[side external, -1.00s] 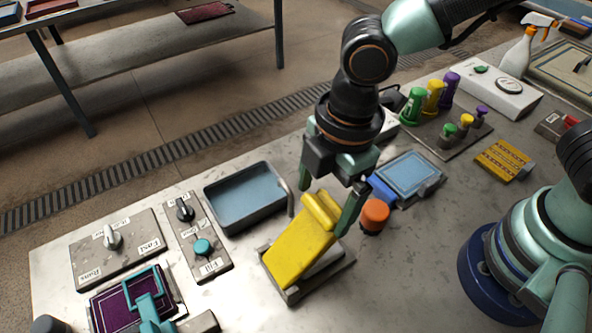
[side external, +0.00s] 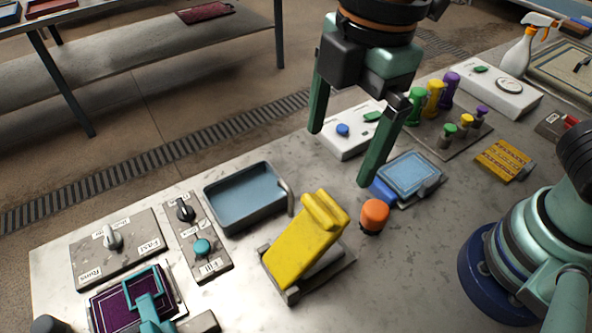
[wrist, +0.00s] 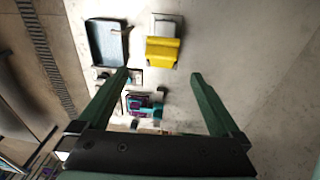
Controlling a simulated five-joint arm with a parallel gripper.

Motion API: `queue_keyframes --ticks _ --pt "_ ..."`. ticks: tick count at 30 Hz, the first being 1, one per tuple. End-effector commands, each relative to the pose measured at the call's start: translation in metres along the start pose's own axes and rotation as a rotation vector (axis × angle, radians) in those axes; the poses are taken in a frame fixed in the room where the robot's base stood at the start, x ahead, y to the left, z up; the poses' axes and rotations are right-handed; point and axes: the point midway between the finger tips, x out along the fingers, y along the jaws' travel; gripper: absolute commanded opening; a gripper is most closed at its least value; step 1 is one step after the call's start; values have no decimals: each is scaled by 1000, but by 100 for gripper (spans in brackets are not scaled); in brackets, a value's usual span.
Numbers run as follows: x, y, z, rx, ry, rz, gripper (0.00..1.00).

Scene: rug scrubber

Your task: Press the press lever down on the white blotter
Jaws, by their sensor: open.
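The press lever (side external: 303,247) is a broad yellow plate with a raised bar along its upper end. It is tilted up over a grey base (side external: 291,295), hinged at the lower left. A pale pad, apparently the white blotter (side external: 325,262), shows partly under the lever; the rest is hidden. In the wrist view the yellow lever (wrist: 162,50) lies ahead, just beyond the fingertips. My gripper (side external: 342,158) is open and empty, above and behind the lever, apart from it. Its two green fingers also show spread in the wrist view (wrist: 161,75).
A blue-grey tray (side external: 245,200) stands left of the press. An orange knob (side external: 374,215) and a blue pad (side external: 408,175) stand to its right. Switch panels (side external: 115,247) and a purple pad press (side external: 130,300) are at front left. Bare table lies at front right.

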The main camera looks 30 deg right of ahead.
Motion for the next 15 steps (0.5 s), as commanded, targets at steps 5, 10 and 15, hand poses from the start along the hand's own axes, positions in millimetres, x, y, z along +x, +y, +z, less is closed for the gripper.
queue_keyframes --ticks 5,10,15 --pt "-8 0 0 0 1 1 100" --pt "-8 0 0 0 0 0 100" --pt "-10 1 -4 -1 -3 -3 54"
